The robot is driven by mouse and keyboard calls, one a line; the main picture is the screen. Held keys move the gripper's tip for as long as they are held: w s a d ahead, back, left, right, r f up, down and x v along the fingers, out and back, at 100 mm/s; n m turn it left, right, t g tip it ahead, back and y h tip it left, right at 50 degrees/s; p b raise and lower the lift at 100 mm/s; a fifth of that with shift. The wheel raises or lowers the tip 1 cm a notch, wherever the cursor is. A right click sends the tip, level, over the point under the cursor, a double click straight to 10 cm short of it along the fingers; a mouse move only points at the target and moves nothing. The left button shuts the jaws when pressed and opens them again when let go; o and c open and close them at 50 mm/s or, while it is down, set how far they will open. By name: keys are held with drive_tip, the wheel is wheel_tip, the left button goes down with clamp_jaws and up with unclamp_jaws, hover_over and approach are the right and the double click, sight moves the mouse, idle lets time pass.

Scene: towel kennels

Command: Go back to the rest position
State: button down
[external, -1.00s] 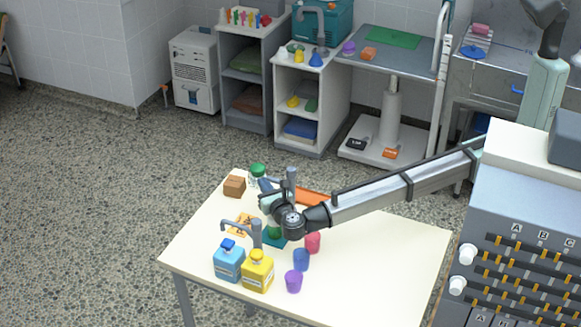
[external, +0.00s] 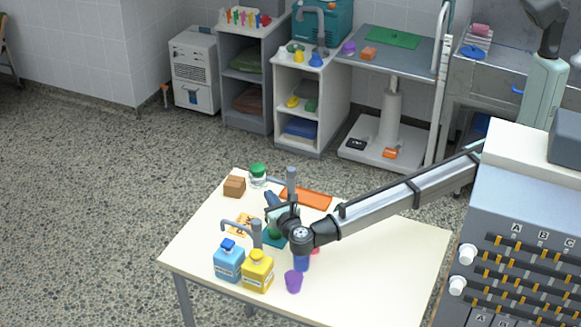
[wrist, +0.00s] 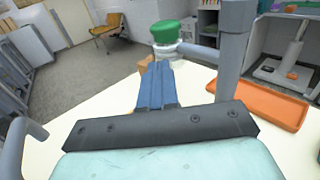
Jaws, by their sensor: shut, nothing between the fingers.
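My gripper (external: 271,199) is above the middle of the white table (external: 390,262), with its fingers pointing toward the table's far left side. In the wrist view the blue-grey fingers (wrist: 157,88) lie together with nothing between them. Beyond them stands a jar with a green lid (wrist: 166,31); it also shows at the table's far corner in the external view (external: 258,170). My gripper and forearm partly hide a green item on a teal square (external: 274,238) and the red and blue cups.
A grey post (external: 291,182) stands close behind my gripper. An orange tray (external: 306,198) lies behind it. A tap (external: 256,232), a blue bottle (external: 228,263), a yellow bottle (external: 257,272) and a purple cup (external: 293,281) stand in front. A brown box (external: 234,186) sits far left. The table's right side is clear.

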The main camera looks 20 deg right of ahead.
drive_tip(key=s, duration=0.7)
drive_tip(key=shift+s, duration=0.4)
